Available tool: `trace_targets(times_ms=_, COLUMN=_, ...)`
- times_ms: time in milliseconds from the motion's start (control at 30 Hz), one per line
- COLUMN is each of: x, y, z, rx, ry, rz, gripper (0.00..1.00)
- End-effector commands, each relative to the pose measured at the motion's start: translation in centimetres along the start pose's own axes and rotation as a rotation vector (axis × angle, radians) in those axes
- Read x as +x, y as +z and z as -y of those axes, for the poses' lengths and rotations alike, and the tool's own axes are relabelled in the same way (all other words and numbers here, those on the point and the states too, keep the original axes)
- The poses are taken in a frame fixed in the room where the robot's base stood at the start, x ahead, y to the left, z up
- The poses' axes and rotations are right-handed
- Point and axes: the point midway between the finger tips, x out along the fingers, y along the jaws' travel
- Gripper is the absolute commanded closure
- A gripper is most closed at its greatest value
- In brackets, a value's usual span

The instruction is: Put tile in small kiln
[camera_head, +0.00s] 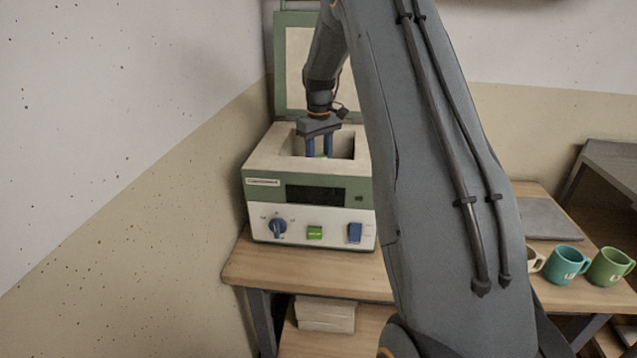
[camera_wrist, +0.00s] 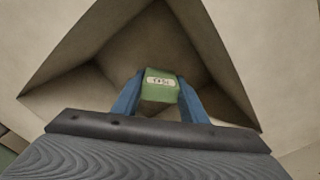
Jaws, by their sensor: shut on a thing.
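The small kiln (camera_head: 262,190) is a cream and green box on the wooden bench, with its lid (camera_head: 292,75) standing open at the back. My gripper (camera_head: 320,152) reaches down into the kiln's square opening. In the wrist view my gripper (camera_wrist: 160,92) has its two blue fingers shut on a green tile (camera_wrist: 160,85) with a pale label. The tile is inside the chamber (camera_wrist: 110,70), between the slanting walls. Whether it touches the chamber floor I cannot tell. In the head view the tile is hidden by the kiln's front.
The kiln's front has a blue knob (camera_head: 278,227), a green button (camera_head: 315,233) and a blue switch (camera_head: 355,232). A teal mug (camera_head: 563,264), a green mug (camera_head: 608,267) and a partly hidden cream mug stand on the bench (camera_head: 300,278) at right. A speckled wall stands left.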

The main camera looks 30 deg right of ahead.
Motion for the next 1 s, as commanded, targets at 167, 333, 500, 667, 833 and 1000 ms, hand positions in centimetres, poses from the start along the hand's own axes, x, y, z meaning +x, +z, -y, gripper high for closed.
trace_targets(times_ms=167, x=2.0, y=0.0, z=0.1, rx=-0.002, ry=0.000, rz=0.000, gripper=0.87)
trace_targets(times_ms=333, x=3.3, y=0.0, z=0.3, rx=-0.003, ry=-0.001, rz=0.002, gripper=0.87)
trace_targets(times_ms=500, x=5.5, y=0.0, z=0.3, rx=-0.004, ry=-0.001, rz=0.001, gripper=0.87)
trace_targets(times_ms=667, x=6.0, y=-0.1, z=0.2, rx=-0.004, ry=0.000, rz=-0.001, gripper=0.87)
trace_targets(times_ms=833, x=6.1, y=-0.1, z=0.2, rx=-0.004, ry=0.000, rz=-0.001, gripper=0.87)
trace_targets(times_ms=1000, x=6.3, y=-0.1, z=0.2, rx=-0.004, ry=0.000, rz=0.000, gripper=0.44)
